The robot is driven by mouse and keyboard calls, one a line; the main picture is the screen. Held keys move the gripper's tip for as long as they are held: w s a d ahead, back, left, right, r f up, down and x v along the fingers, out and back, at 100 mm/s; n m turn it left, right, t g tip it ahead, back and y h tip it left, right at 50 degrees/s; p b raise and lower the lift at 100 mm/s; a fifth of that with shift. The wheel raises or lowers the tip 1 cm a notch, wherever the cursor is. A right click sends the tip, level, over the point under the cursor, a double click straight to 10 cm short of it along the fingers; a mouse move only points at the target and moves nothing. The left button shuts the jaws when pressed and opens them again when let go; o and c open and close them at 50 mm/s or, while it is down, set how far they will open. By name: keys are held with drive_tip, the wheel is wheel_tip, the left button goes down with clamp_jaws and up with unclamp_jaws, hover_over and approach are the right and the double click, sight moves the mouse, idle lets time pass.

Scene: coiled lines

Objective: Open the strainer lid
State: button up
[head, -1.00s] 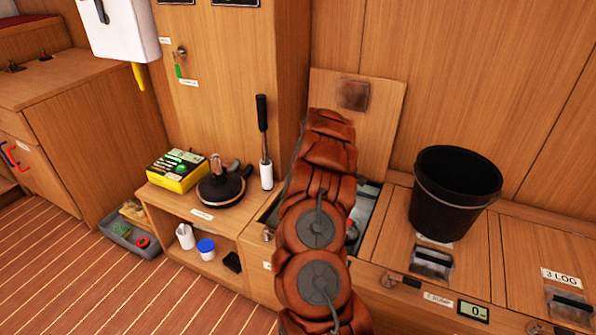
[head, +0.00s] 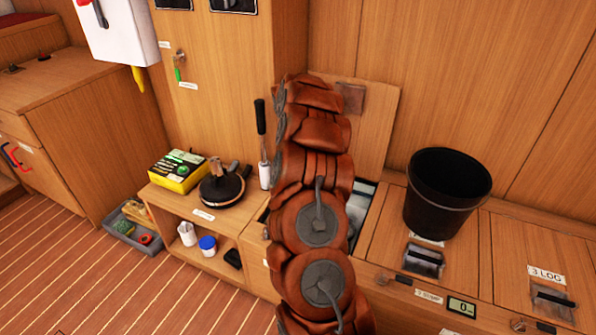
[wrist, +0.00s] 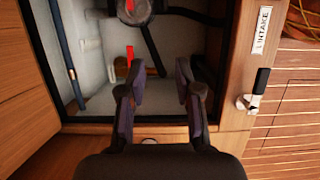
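In the wrist view my gripper (wrist: 158,88) is open and empty, its two dark fingers apart over an open locker compartment (wrist: 98,104). A dark round fitting (wrist: 134,12) with red on it shows at the top edge of that view; I cannot tell whether it is the strainer lid. A red handle-like piece (wrist: 130,57) and a small brass-coloured part (wrist: 152,72) lie below it, beyond the fingers. In the head view my arm hides the gripper and most of the compartment.
The hatch board (head: 378,115) leans open against the wall. A black bucket (head: 447,195) stands on the locker top to the right. Dark hoses (wrist: 150,45) run inside the compartment. A black-handled latch (wrist: 258,90) sits beside the opening. A low shelf (head: 205,212) holds several items at left.

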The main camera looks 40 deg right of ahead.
drive_tip(key=w+a+r+p, duration=0.1)
drive_tip(key=a+r+p, duration=0.1)
drive_tip(key=a+r, duration=0.4)
drive_tip(key=shift+w+r+t+p, duration=0.3)
drive_tip(key=shift+r+p, duration=0.1)
drive_tip(key=shift+r, duration=0.05)
drive_tip(key=shift+a, duration=0.1)
drive_tip(key=s+a+r+p, duration=0.3)
drive_tip(key=a+r+p, duration=0.4)
drive_tip(key=a+r, duration=0.4)
drive_tip(key=s+a+r+p, duration=0.3)
drive_tip(key=a+r+p, duration=0.3)
drive_tip(key=a+r, duration=0.45)
drive_tip(key=s+a+r+m+p, duration=0.1)
drive_tip(key=s+a+r+p, duration=0.3)
drive_tip(key=s+r+p, duration=0.1)
drive_tip(key=s+a+r+m+p, duration=0.1)
drive_tip(key=s+a+r+p, duration=0.3)
drive_tip(key=s+r, duration=0.4)
drive_tip(key=s+a+r+m+y+p, duration=0.1)
drive_tip(key=s+a+r+m+p, duration=0.1)
drive_tip(key=s+r+p, duration=0.4)
drive_tip(key=s+a+p, duration=0.1)
drive_tip(key=s, duration=0.2)
drive_tip(key=shift+a+r+t, duration=0.4)
drive_tip(key=shift+d, duration=0.1)
